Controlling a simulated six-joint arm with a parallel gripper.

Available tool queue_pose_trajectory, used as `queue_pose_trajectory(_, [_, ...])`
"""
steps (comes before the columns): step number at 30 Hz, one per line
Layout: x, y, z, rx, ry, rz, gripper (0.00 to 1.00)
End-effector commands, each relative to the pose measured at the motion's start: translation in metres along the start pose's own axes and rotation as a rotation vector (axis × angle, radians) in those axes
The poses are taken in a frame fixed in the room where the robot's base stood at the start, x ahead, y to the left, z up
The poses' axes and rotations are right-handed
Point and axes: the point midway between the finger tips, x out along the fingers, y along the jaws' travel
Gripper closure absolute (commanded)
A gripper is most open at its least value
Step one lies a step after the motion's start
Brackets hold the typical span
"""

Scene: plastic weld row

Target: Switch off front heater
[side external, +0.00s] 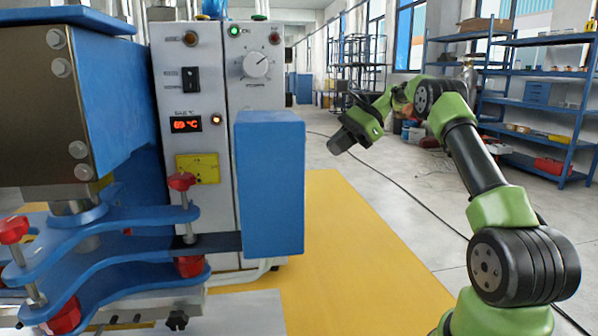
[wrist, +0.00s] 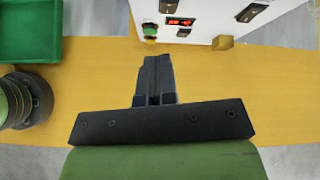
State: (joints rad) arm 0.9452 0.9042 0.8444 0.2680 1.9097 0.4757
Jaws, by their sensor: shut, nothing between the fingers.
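A grey-white control cabinet (side external: 232,90) carries a black rocker switch (side external: 190,80) above a red-lit temperature display (side external: 185,124), with an orange lamp (side external: 216,119) glowing beside it. I cannot tell which way the rocker is tipped, and no readable label marks the front heater. In the wrist view, a white panel has a dark switch (wrist: 172,5), a lit red display (wrist: 181,22) and another dark switch (wrist: 251,12). My gripper (side external: 340,144) is to the right of the cabinet, apart from it. In the wrist view its fingers (wrist: 156,62) are together and empty, below the panel.
A large blue block (side external: 272,185) stands in front of the cabinet's lower right. Blue clamp plates with red knobs (side external: 181,181) are at left. The yellow surface (side external: 345,240) is clear. A green bin (wrist: 30,30) and a green button (wrist: 149,30) show in the wrist view.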

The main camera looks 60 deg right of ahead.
Motion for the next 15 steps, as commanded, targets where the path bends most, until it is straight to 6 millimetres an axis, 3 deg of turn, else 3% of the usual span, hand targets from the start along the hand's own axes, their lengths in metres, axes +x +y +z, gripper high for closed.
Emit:
queue_pose_trajectory(1, [-0.004, -0.002, -0.014, 0.058, -0.047, -0.005, 1.0])
queue_pose_trajectory(6, [-0.015, -0.002, -0.039, 0.189, -0.181, -0.014, 1.0])
queue_pose_trajectory(15, [-0.021, -0.001, -0.049, 0.245, -0.248, -0.017, 1.0])
